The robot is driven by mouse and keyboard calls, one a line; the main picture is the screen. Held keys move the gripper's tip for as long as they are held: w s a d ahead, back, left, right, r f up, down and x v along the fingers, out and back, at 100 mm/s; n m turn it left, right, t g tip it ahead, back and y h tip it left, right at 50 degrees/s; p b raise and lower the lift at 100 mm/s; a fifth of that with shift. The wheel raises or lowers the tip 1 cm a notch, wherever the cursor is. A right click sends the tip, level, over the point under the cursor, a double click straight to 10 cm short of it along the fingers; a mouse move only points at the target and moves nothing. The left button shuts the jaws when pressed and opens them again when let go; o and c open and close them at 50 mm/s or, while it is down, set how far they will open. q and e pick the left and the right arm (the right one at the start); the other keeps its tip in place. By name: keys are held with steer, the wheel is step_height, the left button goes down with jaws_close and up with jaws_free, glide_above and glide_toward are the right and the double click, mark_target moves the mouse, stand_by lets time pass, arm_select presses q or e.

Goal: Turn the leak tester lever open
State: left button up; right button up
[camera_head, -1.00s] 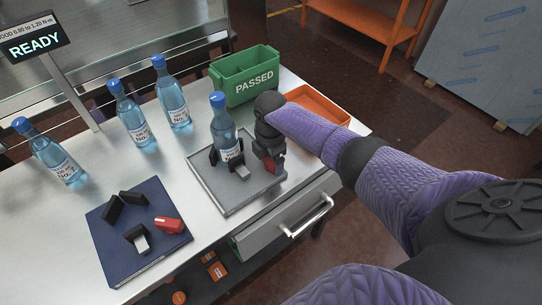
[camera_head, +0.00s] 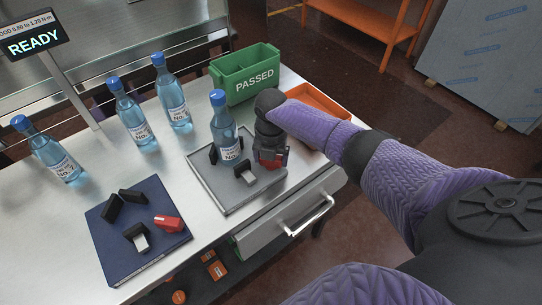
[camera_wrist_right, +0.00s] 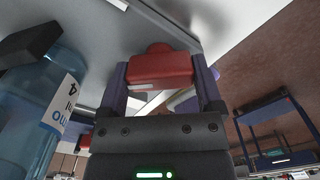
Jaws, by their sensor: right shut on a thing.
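A grey tray-like base (camera_head: 232,203) holds an upright blue-capped bottle (camera_head: 226,130) between black jaw blocks (camera_head: 242,168). The red lever (camera_head: 281,160) is at the right side of this base, partly hidden by my right gripper. My right gripper (camera_head: 271,158) points down beside the bottle and is shut on the red lever. In the right wrist view the red lever (camera_wrist_right: 160,68) sits between the two fingers of the right gripper (camera_wrist_right: 160,88), with the bottle (camera_wrist_right: 30,115) at the left. My left gripper is not in view.
A blue plate (camera_head: 115,262) with black blocks and a red piece (camera_head: 168,224) lies front left. Several bottles (camera_head: 133,115) stand behind it. A green PASSED bin (camera_head: 248,85) and an orange tray (camera_head: 318,103) are at the back right. A drawer handle (camera_head: 308,217) sticks out in front.

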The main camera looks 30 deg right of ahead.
steer(key=shift+n, duration=0.5)
steer(key=o, duration=1)
step_height(320, 180, up, 10)
steer(key=p, duration=0.3)
steer(key=shift+s+f, duration=0.1)
